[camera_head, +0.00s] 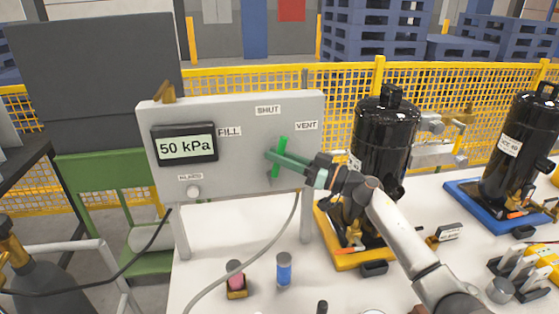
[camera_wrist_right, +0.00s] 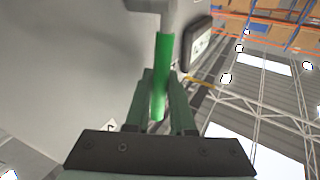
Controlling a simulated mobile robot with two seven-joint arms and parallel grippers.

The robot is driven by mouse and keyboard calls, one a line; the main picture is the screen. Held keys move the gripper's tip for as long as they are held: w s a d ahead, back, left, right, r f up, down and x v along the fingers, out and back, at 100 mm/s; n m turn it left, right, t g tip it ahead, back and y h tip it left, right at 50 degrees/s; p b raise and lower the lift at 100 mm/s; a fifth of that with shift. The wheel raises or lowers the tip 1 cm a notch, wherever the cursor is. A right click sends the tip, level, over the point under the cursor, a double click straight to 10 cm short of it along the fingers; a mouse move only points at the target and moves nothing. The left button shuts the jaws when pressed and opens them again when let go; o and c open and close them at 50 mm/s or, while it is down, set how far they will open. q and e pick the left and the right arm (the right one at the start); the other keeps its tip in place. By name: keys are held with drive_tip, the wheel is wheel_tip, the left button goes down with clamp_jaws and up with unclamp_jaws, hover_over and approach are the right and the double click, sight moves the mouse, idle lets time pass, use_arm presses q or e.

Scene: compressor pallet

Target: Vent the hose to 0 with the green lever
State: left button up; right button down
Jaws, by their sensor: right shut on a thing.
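The grey panel (camera_head: 235,178) stands upright on the white table. Its display (camera_head: 186,148) reads 50 kPa. The panel carries the labels FILL (camera_head: 229,131), SHUT (camera_head: 268,109) and VENT (camera_head: 306,125). The green lever (camera_head: 283,144) stands nearly upright on the panel's right half, its top leaning slightly right, below and between SHUT and VENT. My right gripper (camera_head: 271,156) reaches in from the right and is shut on the lever. In the right wrist view, the lever (camera_wrist_right: 163,60) runs between the two fingers. The fingers partly hide the lever.
A grey hose (camera_head: 247,262) hangs from the panel onto the table. A black tank (camera_head: 382,135) stands on a yellow base (camera_head: 345,260) right of the panel, close to my right arm. A blue cylinder (camera_head: 284,270) and a pink one (camera_head: 235,276) stand in front.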

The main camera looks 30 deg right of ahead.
use_arm(q)
drive_tip(key=f+b, duration=0.1)
drive_tip(key=w+d+f+b, duration=0.1)
drive_tip(key=b, duration=0.1)
drive_tip(key=f+b, duration=0.1)
drive_tip(key=shift+w+d, duration=0.15)
drive_tip(key=shift+d, duration=0.15)
use_arm(e)
drive_tip(key=d+f+m+t, duration=0.1)
drive_tip(key=m+t, duration=0.1)
drive_tip(key=d+m+t, duration=0.1)
drive_tip(key=m+t, duration=0.2)
drive_tip(key=s+d+f+m+t, duration=0.1)
drive_tip(key=d+m+t, duration=0.1)
drive_tip(key=shift+f+m+h, duration=0.3)
drive_tip(key=shift+t, duration=0.3)
drive_tip(key=c, duration=1.1)
unclamp_jaws()
use_arm(q)
drive_tip(key=shift+a, duration=0.1)
use_arm(e)
drive_tip(key=shift+o, duration=0.2)
